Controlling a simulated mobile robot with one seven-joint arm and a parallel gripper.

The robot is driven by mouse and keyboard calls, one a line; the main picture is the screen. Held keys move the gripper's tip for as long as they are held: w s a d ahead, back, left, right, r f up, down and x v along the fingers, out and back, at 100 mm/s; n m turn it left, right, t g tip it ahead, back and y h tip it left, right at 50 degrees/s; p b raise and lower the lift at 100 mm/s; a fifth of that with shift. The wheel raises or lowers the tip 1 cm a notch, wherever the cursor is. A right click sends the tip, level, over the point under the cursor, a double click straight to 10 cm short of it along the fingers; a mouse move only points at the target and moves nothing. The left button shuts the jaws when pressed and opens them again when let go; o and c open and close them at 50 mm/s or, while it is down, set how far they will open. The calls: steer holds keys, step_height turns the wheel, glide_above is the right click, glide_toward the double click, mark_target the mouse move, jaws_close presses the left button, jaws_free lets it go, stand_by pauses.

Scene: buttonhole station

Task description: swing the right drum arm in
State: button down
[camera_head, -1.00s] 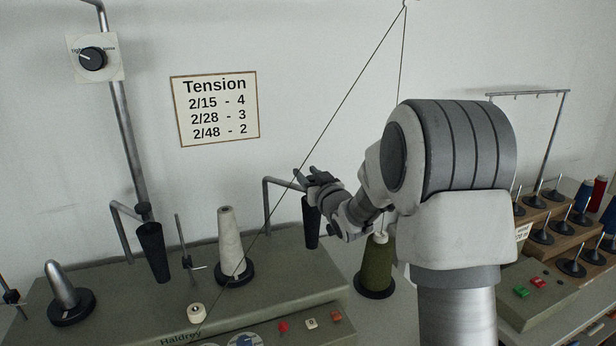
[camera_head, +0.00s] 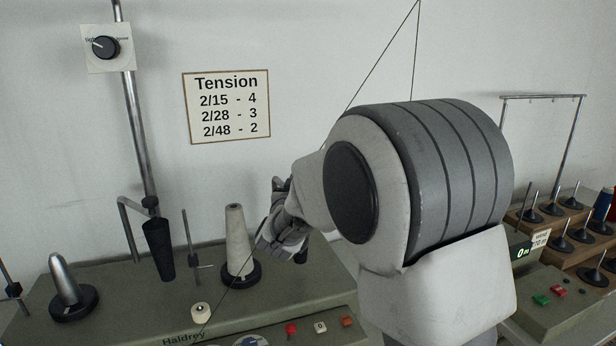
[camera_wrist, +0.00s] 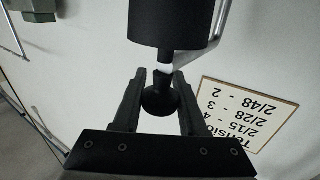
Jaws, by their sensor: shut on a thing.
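The right drum is a black cylinder; in the wrist view its end (camera_wrist: 172,22) fills the top centre, with a short pale neck and a round black knob (camera_wrist: 160,98). A grey bent rod, the drum arm (camera_wrist: 213,32), runs beside it. My gripper (camera_wrist: 160,80) has its two fingers closed around the knob. In the head view my gripper (camera_head: 277,195) is partly hidden by my own arm, and only a dark lower bit of the right drum (camera_head: 302,256) shows below it. The left black drum (camera_head: 158,248) hangs from its bent rod.
A white cone (camera_head: 237,240) stands on the grey machine top, close to my wrist. A thread runs down from above, partly behind my arm. A tension card (camera_head: 227,107) and dial (camera_head: 105,47) are at the wall side. A spool rack (camera_head: 560,215) stands right.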

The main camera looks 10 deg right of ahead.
steer(key=shift+s+a+r+m+g+h+p, duration=0.1)
steer(key=shift+s+a+m+g+h+p, duration=0.15)
steer(key=shift+a+m+h+p, duration=0.25)
steer(key=shift+s+a+r+m+g+h+p, duration=0.1)
steer(key=shift+a+m+g+h+p, duration=0.2)
steer(key=shift+a+h+p, duration=0.3)
steer(key=shift+s+a+f+m+g+h+p, duration=0.1)
steer(key=shift+s+a+m+g+h+p, duration=0.05)
steer(key=shift+a+m+g+h+p, duration=0.4)
steer(key=shift+s+a+m+g+h+p, duration=0.1)
steer(key=shift+a+m+h+p, duration=0.1)
steer(key=shift+m+h+p, duration=0.4)
steer(key=shift+h, duration=0.25)
steer(key=shift+c, duration=2.2)
jaws_free()
steer(key=shift+f, duration=0.1)
steer(key=v, duration=1.7)
steer(key=shift+s+a+p, duration=0.2)
steer(key=shift+a+p, duration=0.05)
steer(key=shift+p, duration=0.15)
steer(key=shift+c, duration=0.4)
